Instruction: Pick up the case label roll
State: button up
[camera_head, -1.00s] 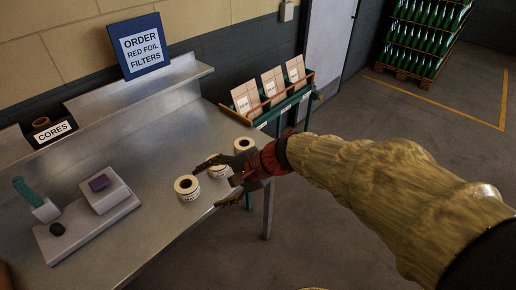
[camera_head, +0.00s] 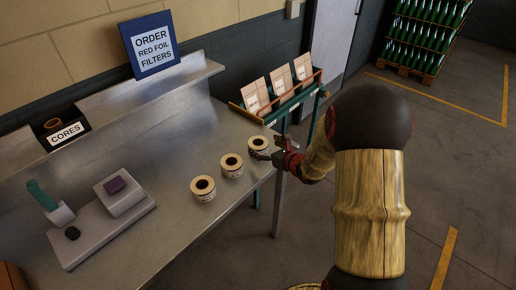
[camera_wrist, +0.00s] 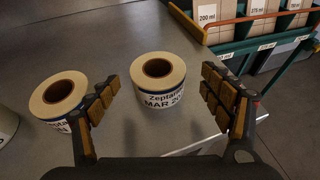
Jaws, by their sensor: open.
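Three white label rolls with dark cores stand in a row on the steel table: a near one (camera_head: 203,195), a middle one (camera_head: 231,173) and a far one (camera_head: 255,150). My gripper (camera_head: 264,156) is by the far roll at the table's right edge. In the wrist view my gripper (camera_wrist: 160,80) is open and empty, its padded fingers spread either side of a roll (camera_wrist: 160,101) printed "Zepta…" and "MAR 20", which lies ahead. Another roll (camera_wrist: 50,107) is partly behind the left finger. Which one is the case label roll I cannot tell.
A grey device (camera_head: 105,222) stands at the table's left. A "CORES" box (camera_head: 66,133) and a blue order sign (camera_head: 152,47) are at the back. A green rack (camera_head: 283,105) of cartons stands beyond the table's far end. The middle of the table is clear.

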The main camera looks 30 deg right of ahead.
aim_at(256, 142)
jog(key=b+x, duration=0.2)
jog(key=x, duration=0.3)
jog(key=shift+w+a+f, duration=0.1)
jog(key=shift+w, duration=0.05)
jog(key=c, duration=0.4)
jog(key=c, duration=1)
